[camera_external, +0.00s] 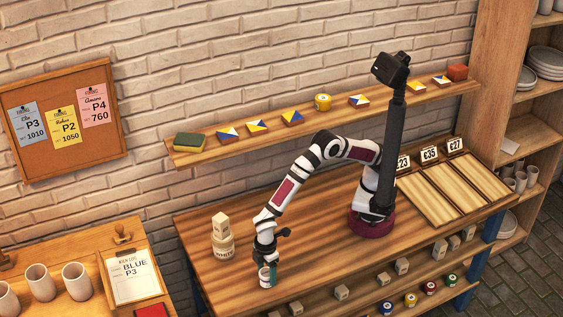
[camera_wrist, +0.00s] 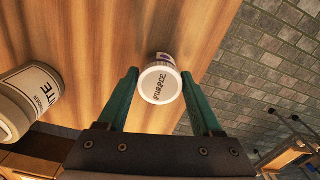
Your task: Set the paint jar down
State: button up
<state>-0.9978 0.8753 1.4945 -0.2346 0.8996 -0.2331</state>
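A small paint jar (camera_wrist: 160,86) shows in the wrist view with its white lid, marked PURPLE, facing the camera. My gripper (camera_wrist: 160,80) has one teal finger on each side of it, and the fingertips appear to meet the lid's edges. In the external view, my gripper (camera_external: 267,275) points down at the front left of the wooden table (camera_external: 325,240). The jar is mostly hidden by the fingers there. I cannot tell whether its base touches the wood.
A large jar marked WHITE (camera_external: 223,246), with pale blocks stacked on it, stands just left of my gripper. It also shows in the wrist view (camera_wrist: 35,95). Several small cubes and paint jars sit on a lower front shelf (camera_external: 390,290). The table's middle is clear.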

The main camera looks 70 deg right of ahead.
aim_at(266, 271)
grip_shut()
jog(key=shift+r, duration=0.1)
notch_tip(266, 271, up, 4)
jog(key=shift+w+d+r, duration=0.1)
jog(key=shift+d+r, duration=0.05)
jog(key=shift+r, duration=0.05)
jog(key=w+d+r, duration=0.5)
jog(key=d+r, duration=0.2)
jog(key=d, duration=0.3)
jog(key=s+d+f+m, duration=0.2)
jog(key=d, duration=1.3)
jog(key=f, duration=0.9)
jog(key=shift+s+d+f, duration=0.1)
jog(key=shift+s+f, duration=0.05)
jog(key=shift+s, duration=0.15)
